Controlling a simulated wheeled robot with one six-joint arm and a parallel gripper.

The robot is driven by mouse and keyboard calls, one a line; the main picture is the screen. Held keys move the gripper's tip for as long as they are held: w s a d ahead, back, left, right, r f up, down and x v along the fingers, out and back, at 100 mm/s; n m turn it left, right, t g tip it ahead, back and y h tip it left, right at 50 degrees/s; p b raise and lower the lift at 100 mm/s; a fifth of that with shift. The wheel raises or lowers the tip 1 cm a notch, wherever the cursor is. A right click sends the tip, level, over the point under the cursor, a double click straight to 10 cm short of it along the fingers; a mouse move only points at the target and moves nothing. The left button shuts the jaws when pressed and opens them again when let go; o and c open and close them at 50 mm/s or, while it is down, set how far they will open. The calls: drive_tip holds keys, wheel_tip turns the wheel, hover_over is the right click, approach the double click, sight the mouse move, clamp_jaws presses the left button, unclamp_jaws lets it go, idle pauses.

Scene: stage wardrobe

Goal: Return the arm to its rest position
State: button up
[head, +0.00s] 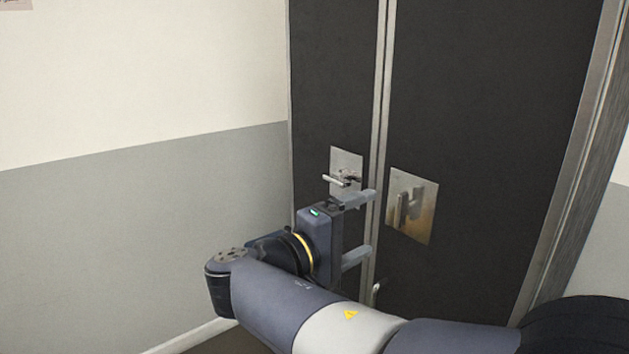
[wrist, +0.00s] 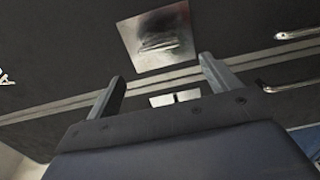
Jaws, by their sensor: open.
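My arm (head: 300,300) reaches from the lower right toward a dark double-door cabinet. My gripper (head: 362,228) is open, with its two fingers apart and nothing seen between them. In the head view it is in front of the seam between the doors, below the left door's handle. In the wrist view the gripper (wrist: 162,83) points at the dark door faces, fingers spread. I cannot tell whether a fingertip touches the door.
The left door (head: 335,80) has a lever handle (head: 343,180) on a metal plate. The right door (head: 480,110) has a handle (head: 408,206) on a larger plate. Both doors look shut. A white and grey wall (head: 140,200) stands to the left.

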drive_tip(key=x, duration=0.8)
